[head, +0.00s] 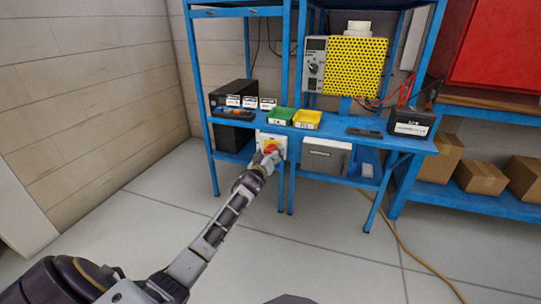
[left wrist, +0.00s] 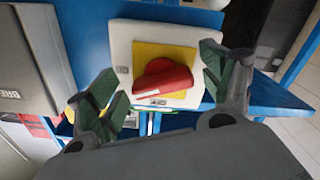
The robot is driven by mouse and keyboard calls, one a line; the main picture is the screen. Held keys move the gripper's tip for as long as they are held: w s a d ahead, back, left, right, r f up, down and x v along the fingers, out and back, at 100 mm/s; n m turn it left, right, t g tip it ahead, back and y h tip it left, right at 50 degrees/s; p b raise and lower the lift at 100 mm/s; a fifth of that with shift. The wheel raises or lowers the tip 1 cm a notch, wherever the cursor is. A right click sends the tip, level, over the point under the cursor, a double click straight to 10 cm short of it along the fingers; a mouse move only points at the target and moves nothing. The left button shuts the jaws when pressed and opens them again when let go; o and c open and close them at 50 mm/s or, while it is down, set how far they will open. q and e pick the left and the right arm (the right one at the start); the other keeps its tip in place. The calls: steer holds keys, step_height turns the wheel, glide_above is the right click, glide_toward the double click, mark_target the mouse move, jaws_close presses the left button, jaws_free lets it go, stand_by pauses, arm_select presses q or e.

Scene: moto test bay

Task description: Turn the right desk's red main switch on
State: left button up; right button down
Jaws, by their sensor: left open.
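The red main switch (left wrist: 162,77) is a red rotary knob on a yellow plate, set on a pale switch box; in the head view the red knob (head: 270,148) is partly covered by my gripper. The box (head: 277,138) is fixed at the front of the blue desk (head: 340,132). My left gripper (head: 268,157) is at the box. In the left wrist view its open fingers (left wrist: 160,92) stand on either side of the knob, with gaps between them and it. My right gripper is not in view.
Green (head: 281,116) and yellow (head: 307,119) bins stand on the desk above the switch. A grey box (head: 326,157) hangs under the desktop, right of the switch. A yellow cable (head: 399,235) crosses the floor. The floor in front is otherwise clear.

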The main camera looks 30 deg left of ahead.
arm_select(q)
steer(key=shift+w+a, duration=0.1)
steer(key=shift+w, duration=0.25)
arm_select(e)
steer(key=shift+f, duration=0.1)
arm_select(q)
steer(key=c, duration=1)
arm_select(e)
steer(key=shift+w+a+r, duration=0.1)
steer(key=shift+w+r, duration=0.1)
